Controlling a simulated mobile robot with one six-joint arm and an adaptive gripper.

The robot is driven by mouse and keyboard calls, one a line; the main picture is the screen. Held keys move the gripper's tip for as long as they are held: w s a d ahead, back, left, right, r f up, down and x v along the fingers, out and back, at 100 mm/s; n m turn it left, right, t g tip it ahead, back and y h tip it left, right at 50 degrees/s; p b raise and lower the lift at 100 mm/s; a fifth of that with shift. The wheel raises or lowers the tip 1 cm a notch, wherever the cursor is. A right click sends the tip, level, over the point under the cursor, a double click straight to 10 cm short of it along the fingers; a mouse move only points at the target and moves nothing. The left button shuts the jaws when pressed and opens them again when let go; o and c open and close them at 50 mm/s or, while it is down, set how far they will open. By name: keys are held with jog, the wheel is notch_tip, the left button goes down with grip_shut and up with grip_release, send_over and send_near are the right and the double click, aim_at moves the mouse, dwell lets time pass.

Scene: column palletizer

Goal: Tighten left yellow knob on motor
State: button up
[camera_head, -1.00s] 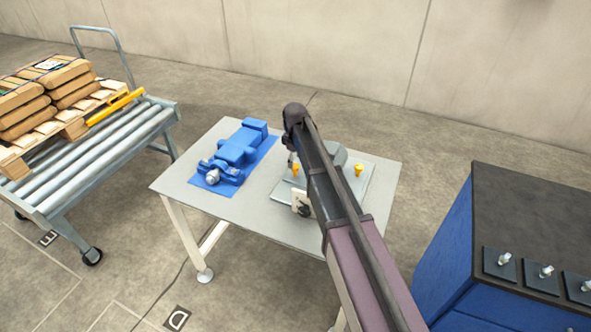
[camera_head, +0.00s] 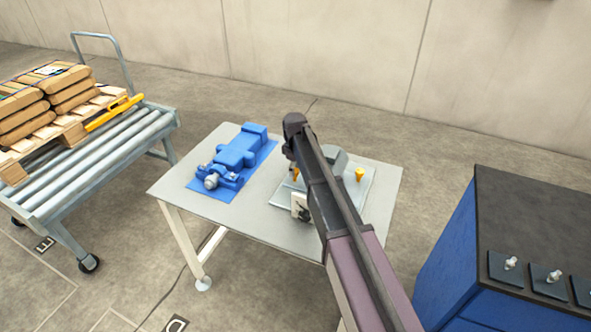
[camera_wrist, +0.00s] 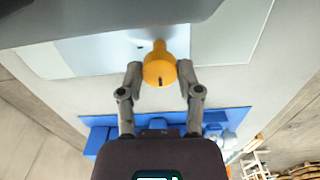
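The motor (camera_head: 339,158), a grey unit on a light plate, stands on the right half of the table, partly hidden by my arm. The left yellow knob (camera_head: 295,174) shows just beside my arm; the right yellow knob (camera_head: 359,174) stands clear. In the wrist view, the left yellow knob (camera_wrist: 159,68) has a dark slot mark and sits between the fingertips of my gripper (camera_wrist: 160,66). Both fingertips meet its sides, with no clear gap. In the head view my arm hides most of the gripper.
A blue machine part (camera_head: 236,155) lies on a blue mat on the left of the table (camera_head: 262,217). A roller cart (camera_head: 95,165) with a loaded pallet is left, a blue cabinet (camera_head: 447,250) right.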

grip_shut()
jog(key=shift+s+m, duration=0.1)
jog(key=shift+m, duration=0.3)
jog(key=m, duration=1.1)
jog(key=shift+m, duration=2.5)
